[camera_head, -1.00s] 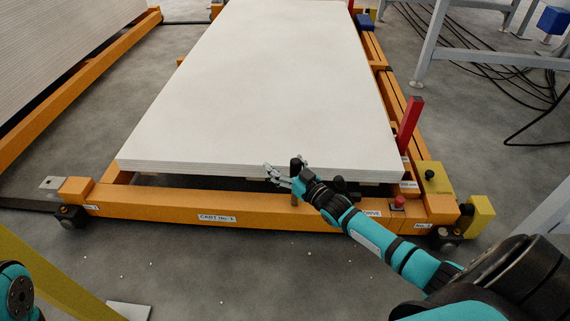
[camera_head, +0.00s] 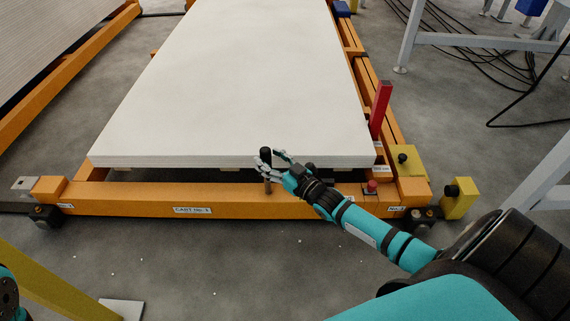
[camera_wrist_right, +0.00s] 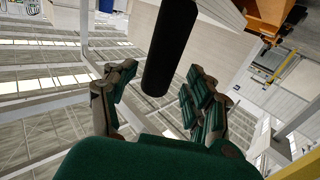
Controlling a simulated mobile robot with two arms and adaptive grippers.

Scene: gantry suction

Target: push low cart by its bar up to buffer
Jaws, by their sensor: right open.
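The low cart is an orange frame (camera_head: 120,201) labelled CART No. 4, loaded with a thick stack of pale boards (camera_head: 235,85). Its upright bar with a black top (camera_head: 266,153) stands at the near edge, in front of the boards. My right gripper (camera_head: 270,164) is open at the bar. In the right wrist view the black bar (camera_wrist_right: 170,48) stands between the spread fingers (camera_wrist_right: 158,98), and I cannot tell whether they touch it. A yellow block with a black round pad (camera_head: 460,203), perhaps the buffer, stands off the cart's near right corner. My left gripper is out of view.
A red post (camera_head: 380,108) and a red button (camera_head: 372,187) are on the cart's right side. Another orange frame with boards (camera_head: 68,68) stands at the left. Cables (camera_head: 470,50) and grey metal legs are at the right. The near floor is mostly clear.

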